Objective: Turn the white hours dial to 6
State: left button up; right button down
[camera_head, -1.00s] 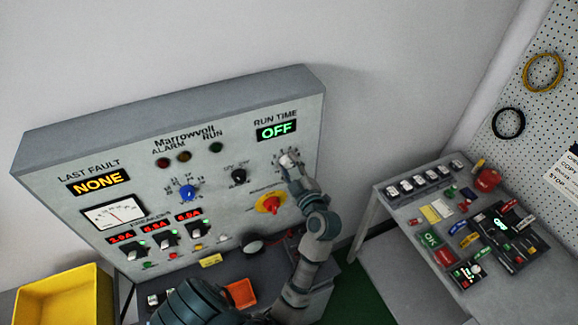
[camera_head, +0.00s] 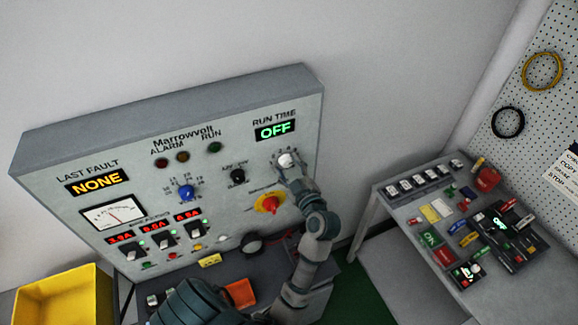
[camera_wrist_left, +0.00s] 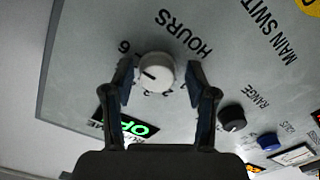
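The white hours dial (camera_head: 285,159) is on the upright panel, below the green OFF run time display (camera_head: 275,130). In the left wrist view the dial (camera_wrist_left: 157,72) is a round white knob with a dark pointer mark toward the left of the picture. The printed 6 (camera_wrist_left: 124,46) is at its upper left, and HOURS (camera_wrist_left: 183,33) is printed beside it. My left gripper (camera_wrist_left: 160,80) is open, with one finger on each side of the dial and small gaps visible. In the head view the left gripper (camera_head: 290,172) is close to the dial, partly covering its scale.
A red rotary switch on a yellow plate (camera_head: 269,204), a black knob (camera_head: 238,176) and a blue knob (camera_head: 186,192) are nearby on the panel. A yellow bin (camera_head: 62,300) is at lower left. A grey side table (camera_head: 392,197) at right holds many small parts.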

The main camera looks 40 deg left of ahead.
pick_arm(q)
jog(key=shift+r, duration=0.15)
jog(key=v, duration=0.7)
jog(key=shift+d, duration=0.4)
jog(key=shift+a, duration=0.15)
jog(key=shift+f, duration=0.25)
